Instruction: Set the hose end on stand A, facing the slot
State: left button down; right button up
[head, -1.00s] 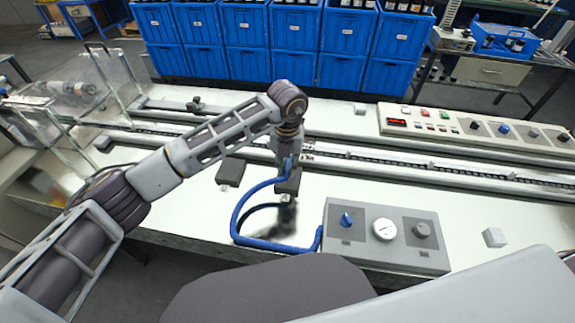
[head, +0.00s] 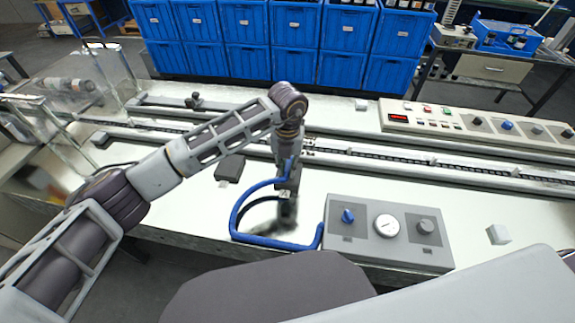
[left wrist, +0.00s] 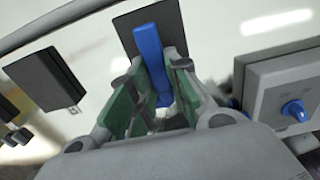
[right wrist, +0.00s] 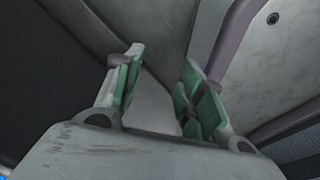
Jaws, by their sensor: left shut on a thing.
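The blue hose (head: 238,212) loops from the grey control box to my left gripper (head: 287,188). In the left wrist view its blue end (left wrist: 152,62) is between the green pads of the left gripper (left wrist: 155,92), which is shut on it. A dark stand block (left wrist: 184,22) lies just beyond the hose end; whether they touch is unclear. A second dark block (head: 230,168) sits to the left, also in the left wrist view (left wrist: 45,85). I cannot read which is stand A, and no slot shows clearly. My right gripper (right wrist: 155,95) is open and empty, seen only in the right wrist view.
The grey control box (head: 388,258) with knobs and a gauge stands right of the hose. A conveyor rail (head: 400,158) runs behind, with a long control panel (head: 470,118) at the back right. A small white block (head: 498,235) sits at right. Blue crates (head: 296,70) stand beyond.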

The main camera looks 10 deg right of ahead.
pick_arm(q)
jog(key=shift+f+b, duration=0.35)
jog(key=shift+f, duration=0.55)
pick_arm(e)
jog(key=shift+w+a+r, duration=0.1)
jog(key=shift+w+a, duration=0.15)
jog(key=shift+w, duration=0.65)
jog(key=shift+w+a+r, duration=0.1)
jog(key=shift+w+a, duration=0.1)
jog(key=shift+w, duration=0.7)
jog(key=shift+s+f, duration=0.15)
jog(key=shift+s, duration=0.15)
pick_arm(q)
jog(key=shift+f+b, duration=0.1)
jog(key=shift+b, duration=0.2)
jog(key=shift+f, duration=0.1)
pick_arm(e)
jog(key=shift+s+d+f, duration=0.1)
jog(key=shift+s+f, duration=0.1)
jog(key=shift+s, duration=0.05)
pick_arm(q)
jog(key=shift+f, duration=0.1)
pick_arm(e)
jog(key=shift+f, duration=0.1)
pick_arm(q)
jog(key=shift+f+b, duration=0.1)
jog(key=shift+b, duration=0.2)
pick_arm(e)
jog(key=shift+w, duration=0.15)
